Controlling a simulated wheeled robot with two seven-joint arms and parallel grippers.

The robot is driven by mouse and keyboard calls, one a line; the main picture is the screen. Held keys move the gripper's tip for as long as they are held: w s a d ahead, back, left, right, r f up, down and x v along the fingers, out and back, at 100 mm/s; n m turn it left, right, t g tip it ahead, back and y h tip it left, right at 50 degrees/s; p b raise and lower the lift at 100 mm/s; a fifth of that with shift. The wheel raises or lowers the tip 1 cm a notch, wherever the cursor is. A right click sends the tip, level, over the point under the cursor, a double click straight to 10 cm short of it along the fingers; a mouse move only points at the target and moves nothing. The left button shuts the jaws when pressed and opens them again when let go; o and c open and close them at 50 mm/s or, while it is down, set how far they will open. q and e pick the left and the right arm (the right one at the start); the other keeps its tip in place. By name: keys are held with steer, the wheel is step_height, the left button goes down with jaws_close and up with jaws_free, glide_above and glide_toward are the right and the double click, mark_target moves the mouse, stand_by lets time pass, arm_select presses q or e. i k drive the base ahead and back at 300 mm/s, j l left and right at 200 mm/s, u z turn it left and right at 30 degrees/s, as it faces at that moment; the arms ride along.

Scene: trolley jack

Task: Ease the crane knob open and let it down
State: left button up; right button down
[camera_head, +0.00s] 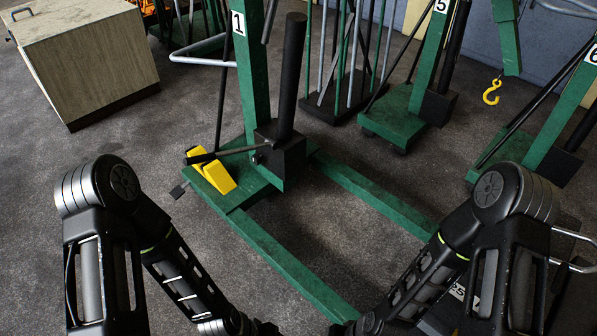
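The green crane marked 1 (252,75) stands at the centre. At the foot of its post is a black pump block (285,163) with a thick black cylinder (292,65) rising from it. A small dark round part, which looks like the knob (257,158), sits on the block's left face. A black lever (222,153) sticks out to the left beside it. The crane's boom and load are out of view. My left gripper (264,328) and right gripper (345,328) show only as dark parts at the bottom edge, well apart from the knob. Their fingers cannot be made out.
A yellow wedge-shaped piece (217,176) sits on the crane's base left of the pump. Green floor legs (375,197) reach toward me. A wooden cabinet (85,65) stands at upper left. Cranes 5 (432,50) and 6 (560,115), with a yellow hook (491,92), are right.

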mark_target(256, 159)
steer(key=i+j+z, duration=0.15)
steer(key=j, duration=0.2)
steer(key=i+j+z, duration=0.15)
steer(key=j, duration=0.2)
steer(key=i+j+z, duration=0.2)
steer(key=j, duration=0.15)
steer(key=i+j+z, duration=0.15)
steer(key=j, duration=0.25)
steer(key=j+z, duration=0.15)
steer(key=j, duration=0.2)
